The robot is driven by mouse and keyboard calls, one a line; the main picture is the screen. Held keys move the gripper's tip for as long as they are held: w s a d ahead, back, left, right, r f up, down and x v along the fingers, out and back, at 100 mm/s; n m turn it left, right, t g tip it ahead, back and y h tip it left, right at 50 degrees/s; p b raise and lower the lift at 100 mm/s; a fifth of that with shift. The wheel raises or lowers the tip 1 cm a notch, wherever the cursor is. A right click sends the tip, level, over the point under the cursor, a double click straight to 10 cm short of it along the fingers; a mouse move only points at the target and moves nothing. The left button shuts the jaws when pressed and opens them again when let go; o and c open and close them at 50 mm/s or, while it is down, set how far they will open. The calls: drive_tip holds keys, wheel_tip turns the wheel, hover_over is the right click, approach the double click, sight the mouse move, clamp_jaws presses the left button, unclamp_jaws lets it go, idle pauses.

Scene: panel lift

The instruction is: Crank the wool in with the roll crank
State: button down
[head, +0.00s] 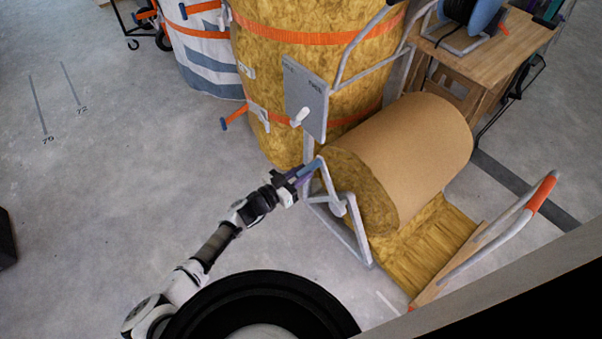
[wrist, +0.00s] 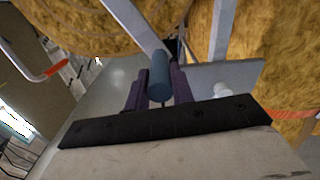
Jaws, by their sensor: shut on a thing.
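The large roll of wool (head: 405,155), brown paper outside and yellow wool at its end, lies in a grey metal stand (head: 340,230) in the head view. A flat length of yellow wool (head: 425,245) spreads from under it toward the lower right. The roll crank (head: 338,206) is on the roll's near left end. My gripper (head: 303,173) is at its upper left, shut on the blue-grey crank handle (wrist: 159,76). In the wrist view the purple fingers (wrist: 180,84) stand on both sides of the handle. The roll's far end is hidden.
A grey panel with a white lever (head: 306,100) stands just above my gripper, before a tall strapped wool bale (head: 300,60). A wooden bench (head: 510,45) stands at the upper right. An orange-gripped rail (head: 540,193) is at the right.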

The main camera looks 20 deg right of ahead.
drive_tip(key=shift+s+d+r+m+p, duration=0.1)
drive_tip(key=shift+s+r+m+p, duration=0.25)
drive_tip(key=shift+s, duration=0.1)
drive_tip(key=s+d+r+m+p, duration=0.1)
drive_tip(key=s+d+m+p, duration=0.2)
drive_tip(key=s+m, duration=0.6)
drive_tip(key=shift+s+d+p, duration=0.35)
drive_tip(key=shift+s+d, duration=0.75)
drive_tip(key=shift+s, duration=1.45)
drive_tip(key=c, duration=1.2)
unclamp_jaws()
